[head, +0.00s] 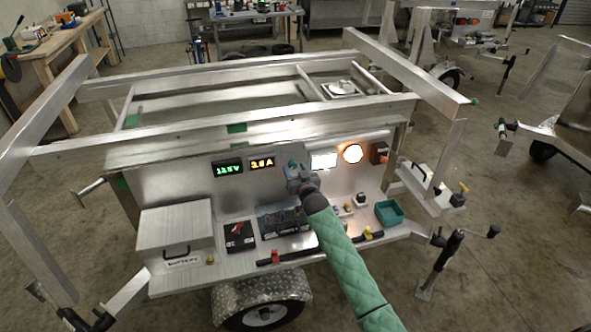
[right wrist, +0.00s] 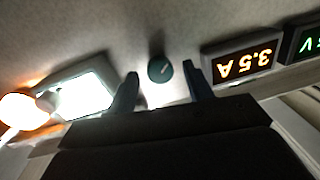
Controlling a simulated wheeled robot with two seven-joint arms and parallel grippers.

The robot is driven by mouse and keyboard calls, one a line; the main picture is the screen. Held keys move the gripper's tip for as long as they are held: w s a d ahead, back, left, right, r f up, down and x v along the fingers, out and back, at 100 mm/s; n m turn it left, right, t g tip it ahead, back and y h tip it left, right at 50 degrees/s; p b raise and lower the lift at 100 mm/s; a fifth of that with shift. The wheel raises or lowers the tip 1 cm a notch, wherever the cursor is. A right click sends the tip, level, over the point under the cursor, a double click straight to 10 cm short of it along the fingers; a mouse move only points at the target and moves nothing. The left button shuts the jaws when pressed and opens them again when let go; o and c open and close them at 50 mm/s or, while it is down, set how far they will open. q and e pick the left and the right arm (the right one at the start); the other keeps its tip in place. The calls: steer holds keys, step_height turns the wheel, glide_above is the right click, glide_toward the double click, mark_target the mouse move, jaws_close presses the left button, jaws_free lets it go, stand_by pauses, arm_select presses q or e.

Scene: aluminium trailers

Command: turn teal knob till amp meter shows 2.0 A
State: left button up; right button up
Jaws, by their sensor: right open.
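The teal knob (right wrist: 160,68) is on the grey panel, between the fingertips of my right gripper (right wrist: 161,72) in the right wrist view, with a gap on each side. In the head view the knob (head: 292,164) shows partly above my right gripper (head: 298,177), which hides the rest. The right gripper is open. The amp meter (right wrist: 240,66) has amber digits and appears upside down in the right wrist view, reading about 3.5 A. In the head view the amp meter (head: 262,163) is left of the knob, its digits blurred. My left gripper is not in view.
A green voltage meter (head: 228,168) is left of the amp meter. A lit white panel (head: 323,160) and a glowing round lamp (head: 353,153) are right of the knob. The shelf below holds a battery box (head: 176,232), a black device (head: 284,222) and a teal tray (head: 389,213).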

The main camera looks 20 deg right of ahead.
steer(key=shift+c, duration=0.4)
steer(key=c, duration=0.9)
